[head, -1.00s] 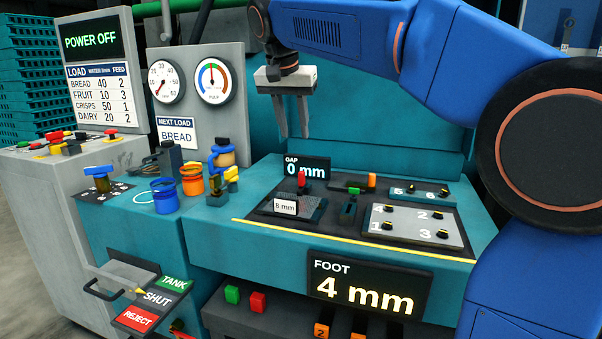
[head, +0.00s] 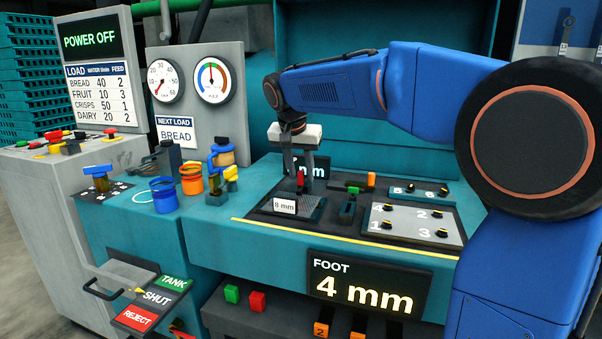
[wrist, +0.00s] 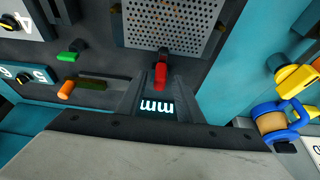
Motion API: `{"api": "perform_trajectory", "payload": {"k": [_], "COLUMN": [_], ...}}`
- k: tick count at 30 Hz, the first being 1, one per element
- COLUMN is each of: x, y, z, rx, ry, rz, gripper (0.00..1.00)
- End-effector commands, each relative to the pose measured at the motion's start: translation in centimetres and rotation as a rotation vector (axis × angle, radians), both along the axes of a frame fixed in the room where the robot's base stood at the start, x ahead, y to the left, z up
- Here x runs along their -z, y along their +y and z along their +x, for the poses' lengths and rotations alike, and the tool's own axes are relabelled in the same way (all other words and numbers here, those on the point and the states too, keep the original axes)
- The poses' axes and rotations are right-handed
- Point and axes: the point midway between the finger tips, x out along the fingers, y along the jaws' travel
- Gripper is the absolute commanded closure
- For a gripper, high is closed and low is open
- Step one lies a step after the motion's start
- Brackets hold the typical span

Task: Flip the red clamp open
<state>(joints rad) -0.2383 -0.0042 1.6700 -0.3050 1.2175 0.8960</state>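The red clamp (head: 300,179) is a small red lever standing up at the back edge of the perforated plate, in front of the gap display (head: 318,169). My gripper (head: 298,187) points down at it, with one finger on either side. In the wrist view the red clamp (wrist: 161,76) shows between the two fingertips (wrist: 161,70). The fingers look apart, and I cannot tell whether either touches the lever. The gripper partly covers the gap display, so only part of its reading shows.
Blue (head: 164,194) and orange (head: 191,180) jars stand to the left.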

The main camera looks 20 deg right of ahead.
Motion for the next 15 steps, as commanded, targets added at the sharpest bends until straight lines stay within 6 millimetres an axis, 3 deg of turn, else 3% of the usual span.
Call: {"api": "perform_trajectory", "payload": {"k": [10, 11, 15], "x": [0.4, 0.4, 0.39], "y": [-0.1, -0.1, -0.1], "z": [0.11, 0.11, 0.1], "rx": [0.0, 0.0, 0.0], "ry": [0.0, 0.0, 0.0], "rz": [0.0, 0.0, 0.0], "gripper": [0.67, 0.7, 1.0]}}
